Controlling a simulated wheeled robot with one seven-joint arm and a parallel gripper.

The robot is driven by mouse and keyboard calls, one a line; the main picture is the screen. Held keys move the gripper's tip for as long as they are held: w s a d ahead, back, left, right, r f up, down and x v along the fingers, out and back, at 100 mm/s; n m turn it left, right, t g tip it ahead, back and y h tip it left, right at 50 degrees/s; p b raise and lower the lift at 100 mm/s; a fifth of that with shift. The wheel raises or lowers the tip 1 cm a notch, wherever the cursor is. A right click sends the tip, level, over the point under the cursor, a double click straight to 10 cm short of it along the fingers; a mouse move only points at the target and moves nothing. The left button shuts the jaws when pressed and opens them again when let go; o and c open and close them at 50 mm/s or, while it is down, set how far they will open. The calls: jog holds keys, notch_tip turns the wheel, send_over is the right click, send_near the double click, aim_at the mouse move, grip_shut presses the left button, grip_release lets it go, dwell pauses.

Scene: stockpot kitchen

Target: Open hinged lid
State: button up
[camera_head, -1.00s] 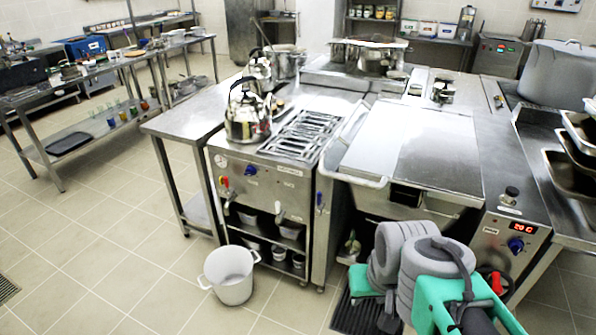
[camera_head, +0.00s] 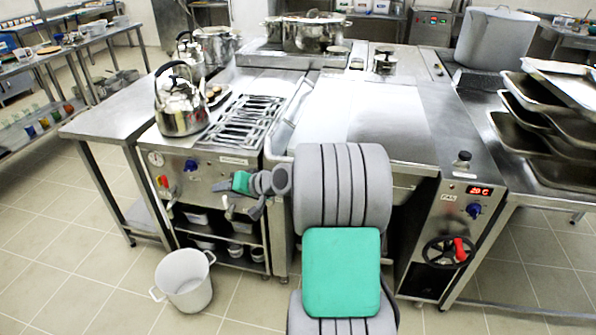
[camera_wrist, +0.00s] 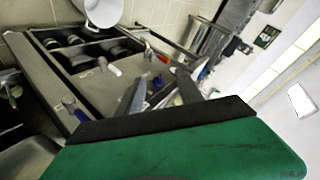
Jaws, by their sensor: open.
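The hinged lid (camera_head: 385,125) is a broad flat steel cover on the braising pan in the middle of the block. My gripper (camera_head: 240,204) is left of and below the lid's front edge, by the stove front, apart from the handle. In the wrist view my gripper (camera_wrist: 160,90) shows two grey fingers spread apart with nothing between them. My arm hides part of the pan's front. I cannot make out the lid in the wrist view.
A kettle (camera_head: 180,105) stands left of the grate (camera_head: 240,122). A white pot (camera_head: 185,280) sits on the floor and also shows in the wrist view (camera_wrist: 103,12). A control panel with a handwheel (camera_head: 450,252) is at right. Stacked trays (camera_head: 530,125) stand further right.

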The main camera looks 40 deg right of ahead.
jog(key=s+d+f+m+t+h+b, duration=0.1)
jog(key=s+d+f+m+t+h, duration=0.2)
jog(key=d, duration=0.6)
jog(key=s+d+m+t+h+b, duration=0.1)
jog(key=d+m+t, duration=0.3)
jog(key=d, duration=0.5)
jog(key=s+d+f+m+t+h, duration=0.1)
jog(key=s+d+f+m+h, duration=0.15)
jog(key=d+m, duration=0.45)
jog(key=w, duration=0.2)
jog(key=w+d+r+n, duration=0.1)
jog(key=w, duration=0.1)
jog(key=w+d+r+n, duration=0.1)
jog(key=w, duration=0.1)
jog(key=shift+w+d, duration=0.25)
jog(key=shift+w, duration=0.35)
grip_shut()
